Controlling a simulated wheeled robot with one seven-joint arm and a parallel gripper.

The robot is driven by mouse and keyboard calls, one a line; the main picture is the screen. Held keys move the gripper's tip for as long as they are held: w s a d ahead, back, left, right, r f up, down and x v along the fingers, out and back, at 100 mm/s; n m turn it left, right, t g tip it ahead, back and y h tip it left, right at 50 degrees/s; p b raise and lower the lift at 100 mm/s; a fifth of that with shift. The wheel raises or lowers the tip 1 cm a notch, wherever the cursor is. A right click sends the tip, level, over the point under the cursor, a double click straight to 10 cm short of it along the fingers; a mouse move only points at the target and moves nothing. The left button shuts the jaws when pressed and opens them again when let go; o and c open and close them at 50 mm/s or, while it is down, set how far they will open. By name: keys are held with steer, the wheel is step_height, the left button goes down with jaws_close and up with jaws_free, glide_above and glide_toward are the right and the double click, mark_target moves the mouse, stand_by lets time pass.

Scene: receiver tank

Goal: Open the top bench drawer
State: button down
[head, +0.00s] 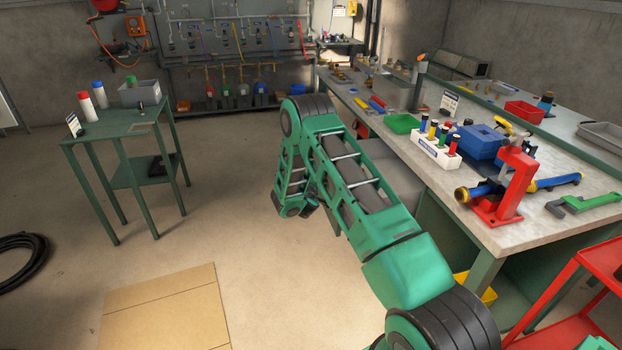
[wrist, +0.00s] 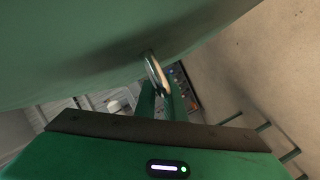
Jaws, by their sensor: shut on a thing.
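In the wrist view, a broad green drawer front (wrist: 100,65) fills the upper left. A shiny curved metal handle (wrist: 152,64) stands out from it. My gripper (wrist: 158,88) has its two narrow fingers shut on this handle. In the head view, my green arm bends down in front of the workbench (head: 500,226). It hides much of the bench's near side, and my fingers and the handle cannot be made out there.
The bench top holds a red vise stand (head: 505,185), a white bottle rack (head: 434,152) and a blue box (head: 480,142). A red cart (head: 600,265) stands at the lower right. A green table (head: 115,122) stands left. Open floor lies between table and bench, with a cardboard sheet (head: 165,308).

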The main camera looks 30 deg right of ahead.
steer(key=shift+s+a+f, duration=0.1)
steer(key=shift+f, duration=0.05)
steer(key=c, duration=2.2)
jaws_free()
steer(key=shift+o, duration=0.4)
steer(key=v, duration=1)
steer(key=shift+s+a+r, duration=0.2)
steer(key=shift+s, duration=0.05)
